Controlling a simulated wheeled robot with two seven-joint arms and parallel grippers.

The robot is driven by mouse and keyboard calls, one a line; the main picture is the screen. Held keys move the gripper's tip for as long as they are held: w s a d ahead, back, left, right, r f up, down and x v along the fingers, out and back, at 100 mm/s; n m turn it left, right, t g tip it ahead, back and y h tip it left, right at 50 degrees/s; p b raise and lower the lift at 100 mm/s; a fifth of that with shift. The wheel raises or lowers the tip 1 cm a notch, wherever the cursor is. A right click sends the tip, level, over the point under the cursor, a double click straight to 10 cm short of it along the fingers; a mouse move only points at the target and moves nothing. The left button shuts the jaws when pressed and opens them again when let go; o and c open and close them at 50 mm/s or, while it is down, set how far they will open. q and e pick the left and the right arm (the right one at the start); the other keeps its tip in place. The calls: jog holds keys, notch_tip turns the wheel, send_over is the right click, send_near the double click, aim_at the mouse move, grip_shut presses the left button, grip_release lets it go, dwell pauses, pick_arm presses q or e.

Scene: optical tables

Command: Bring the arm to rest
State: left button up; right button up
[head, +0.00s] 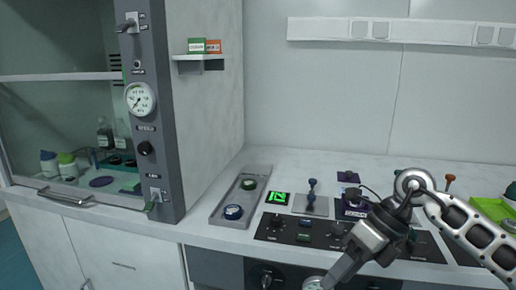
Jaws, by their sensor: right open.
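My right arm comes in from the right edge and bends at a joint above the bench front. Its right gripper (343,266) points down and to the left, in front of the dark control panel (290,231) along the bench edge. It is open, and I see nothing held in it. The fingertips are near the bottom edge of the view and hard to make out. My left gripper is not in view.
A grey tray (227,212) with round pieces lies left on the bench (285,160). A green-lit display (278,198) and a dark-blue knobbed post (312,190) stand behind the panel. A glass-fronted cabinet (62,110) stands left. A green tray (492,208) is far right.

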jog(key=s+a+r+m+t+y, duration=0.1)
jog(key=s+a+r+m+y, duration=0.2)
jog(key=a+y, duration=0.4)
jog(key=s+a+m+t+y, duration=0.2)
jog(key=s+a+m+y, duration=0.15)
jog(key=a+y, duration=0.3)
jog(key=w+d+f+m+t+h, duration=0.1)
jog(key=d+f+m+t+h, duration=0.45)
jog(key=m, duration=0.85)
jog(key=w+d+f+m+t+h, duration=0.1)
jog(key=d+f+m+t+h, duration=0.2)
jog(key=f+m+t+h, duration=0.65)
jog(key=s+d+f+m+g+h, duration=0.2)
jog(key=s+d+f+m+g, duration=0.2)
jog(key=s+f+m, duration=0.6)
jog(key=shift+s+m+g, duration=0.6)
jog(key=shift+m+g, duration=0.1)
jog(key=shift+g, duration=0.4)
